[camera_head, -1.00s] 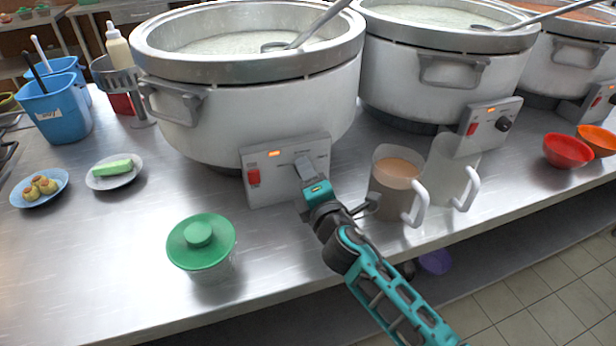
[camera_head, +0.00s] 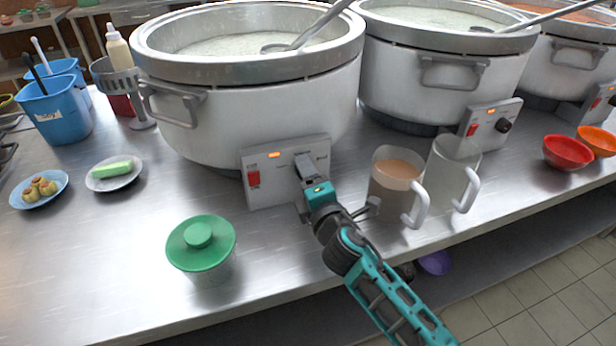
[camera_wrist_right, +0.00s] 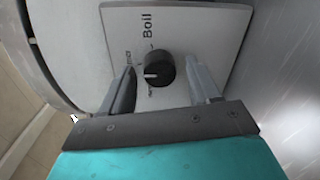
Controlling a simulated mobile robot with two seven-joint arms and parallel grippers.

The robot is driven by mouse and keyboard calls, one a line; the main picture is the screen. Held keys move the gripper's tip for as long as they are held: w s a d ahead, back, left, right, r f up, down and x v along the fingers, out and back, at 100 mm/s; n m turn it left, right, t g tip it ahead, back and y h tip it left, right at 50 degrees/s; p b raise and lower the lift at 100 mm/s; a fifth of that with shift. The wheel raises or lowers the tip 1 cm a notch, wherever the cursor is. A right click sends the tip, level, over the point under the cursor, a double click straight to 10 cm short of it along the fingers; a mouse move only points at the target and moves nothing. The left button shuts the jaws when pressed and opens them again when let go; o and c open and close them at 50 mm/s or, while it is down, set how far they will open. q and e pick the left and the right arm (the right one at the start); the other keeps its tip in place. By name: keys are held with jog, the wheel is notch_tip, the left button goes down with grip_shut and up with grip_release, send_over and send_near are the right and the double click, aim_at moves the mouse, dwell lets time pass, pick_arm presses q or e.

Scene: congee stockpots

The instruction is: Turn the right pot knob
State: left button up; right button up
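The nearest large white pot (camera_head: 250,100) has a control panel (camera_head: 262,190) with a red switch and a lit orange lamp. My right gripper (camera_head: 306,170) is at the right half of this panel and hides its knob in the head view. In the right wrist view, the round black knob (camera_wrist_right: 158,68) with a white mark sits between the two fingers of my right gripper (camera_wrist_right: 165,84). The fingers are apart, with a visible gap on the right side of the knob. A second pot (camera_head: 440,85) has its own black knob (camera_head: 503,125) in plain view. My left gripper is out of view.
A mug with brown drink (camera_head: 393,190) and a clear mug (camera_head: 450,175) stand close to the right of my gripper. A green-lidded container (camera_head: 201,245) stands at the front left. Red (camera_head: 567,152) and orange bowls are at the right.

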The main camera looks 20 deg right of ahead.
jog(key=s, duration=1.3)
jog(key=shift+r+b, duration=0.35)
jog(key=shift+b, duration=0.05)
jog(key=shift+d, duration=0.1)
